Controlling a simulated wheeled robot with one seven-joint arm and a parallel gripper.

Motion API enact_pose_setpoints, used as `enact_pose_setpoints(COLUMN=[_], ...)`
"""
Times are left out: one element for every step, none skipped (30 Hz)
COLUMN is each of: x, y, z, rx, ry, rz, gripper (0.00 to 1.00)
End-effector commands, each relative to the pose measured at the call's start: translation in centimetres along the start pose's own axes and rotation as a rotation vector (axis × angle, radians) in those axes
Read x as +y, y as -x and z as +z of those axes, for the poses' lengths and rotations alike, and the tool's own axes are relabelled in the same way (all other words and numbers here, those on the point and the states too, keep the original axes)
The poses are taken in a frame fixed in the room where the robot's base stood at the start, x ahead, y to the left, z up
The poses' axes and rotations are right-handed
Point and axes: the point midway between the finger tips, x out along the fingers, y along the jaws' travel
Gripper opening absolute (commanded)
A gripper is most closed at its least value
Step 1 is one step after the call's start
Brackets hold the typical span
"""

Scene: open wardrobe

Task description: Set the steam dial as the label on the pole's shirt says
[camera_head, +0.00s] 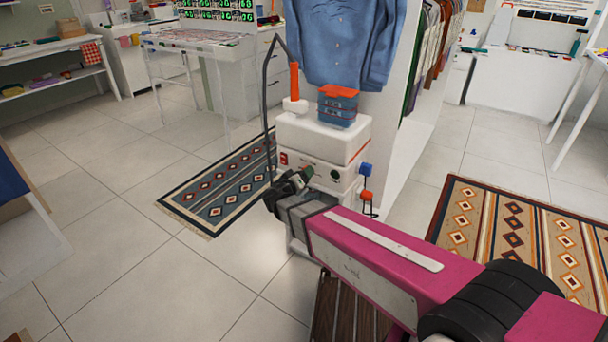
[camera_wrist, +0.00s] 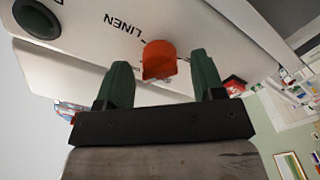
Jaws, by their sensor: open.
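The steamer (camera_head: 325,135) is a white box standing in the middle of the head view. Its orange-red dial (camera_wrist: 159,60) shows in the wrist view beside the printed word LINEN and a short line mark. My gripper (camera_head: 303,174) is at the front panel; its two green fingers are open, one on each side of the dial, with visible gaps. In the head view the gripper hides the dial. A blue denim shirt (camera_head: 340,40) hangs above the steamer, cut off by the top edge. I see no readable label on it.
A blue container with an orange lid (camera_head: 338,105) stands on the steamer. A dark round knob (camera_wrist: 36,18) is left of the dial. Blue and red pieces (camera_head: 366,182) stick out at the steamer's right.

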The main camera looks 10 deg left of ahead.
Motion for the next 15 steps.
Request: enact_pose_setpoints(x=[0.1,0.1,0.1,0.1,0.1,0.1,0.1,0.1,0.1,0.1,0.1,0.1,0.1,0.1,0.1], y=[0.7,1.1,1.8,2.3,2.8,3.6,4.1,4.7,5.4,5.9,6.4,7.0,7.5,7.9,8.4], z=[0.0,0.0,0.0,0.0,0.0,0.0,0.0,0.1,0.1,0.0,0.1,0.1,0.1,0.1,0.1], rx=[0.001,0.001,0.001,0.001,0.001,0.001,0.001,0.001,0.002,0.001,0.001,0.001,0.001,0.0,-0.001], ry=[0.0,0.0,0.0,0.0,0.0,0.0,0.0,0.0,0.001,0.001,0.001,0.0,0.0,0.0,0.0], rz=[-0.001,-0.001,-0.002,-0.002,-0.003,-0.003,-0.002,-0.003,-0.003,-0.002,-0.002,-0.003,-0.003,-0.002,-0.002], gripper=[0.62,0.62,0.62,0.62,0.62,0.62,0.62,0.62,0.62,0.62,0.62,0.62,0.62,0.62,0.62])
